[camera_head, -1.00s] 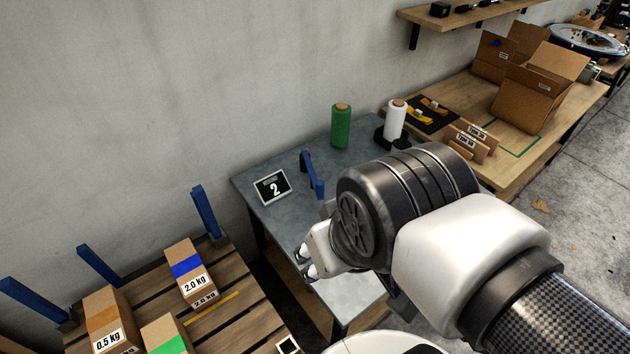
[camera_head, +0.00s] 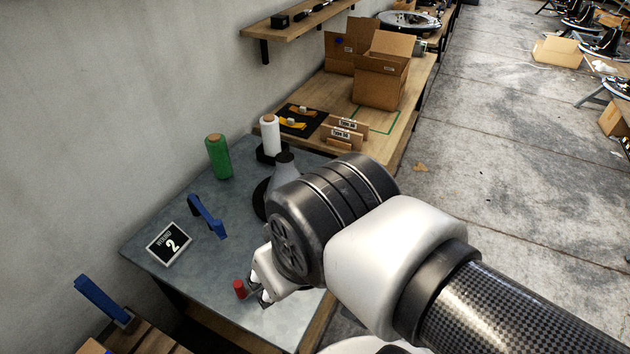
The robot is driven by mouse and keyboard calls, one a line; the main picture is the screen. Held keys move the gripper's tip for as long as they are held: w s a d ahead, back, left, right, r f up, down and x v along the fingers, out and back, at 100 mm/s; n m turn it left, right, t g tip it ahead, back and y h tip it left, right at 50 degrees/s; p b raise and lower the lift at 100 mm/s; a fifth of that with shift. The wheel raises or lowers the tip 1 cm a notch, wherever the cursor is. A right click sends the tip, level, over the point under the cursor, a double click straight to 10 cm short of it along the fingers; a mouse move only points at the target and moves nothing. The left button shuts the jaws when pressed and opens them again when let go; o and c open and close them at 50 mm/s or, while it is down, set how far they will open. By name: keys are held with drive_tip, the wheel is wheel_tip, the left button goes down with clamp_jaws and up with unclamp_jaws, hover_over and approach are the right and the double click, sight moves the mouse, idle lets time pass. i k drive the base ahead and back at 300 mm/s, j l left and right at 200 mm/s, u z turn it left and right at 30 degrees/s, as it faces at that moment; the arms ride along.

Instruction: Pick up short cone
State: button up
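Several cone-like things stand on the grey table (camera_head: 190,215), and I cannot tell for sure which is the short cone. A grey tapered cone (camera_head: 285,168) stands behind my arm, its lower part hidden. A tall green spool (camera_head: 218,160) stands upright near the wall, and a white spool (camera_head: 271,138) stands upright on a black base to its right. A small red object (camera_head: 240,289) is at the front of the table, just left of my gripper. My gripper (camera_head: 260,292) points down over the front right of the table, its fingers apart, with nothing seen between them.
A wooden bench (camera_head: 300,92) with cardboard boxes (camera_head: 380,75) is behind. A pallet with a blue post (camera_head: 103,300) is at lower left.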

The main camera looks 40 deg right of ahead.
sight(285, 171)
drive_tip(key=z, duration=0.75)
drive_tip(key=i+l+u, duration=0.25)
drive_tip(key=i+l, duration=0.15)
drive_tip(key=i+l+u, duration=0.25)
drive_tip(key=l, duration=0.25)
drive_tip(key=i, duration=0.05)
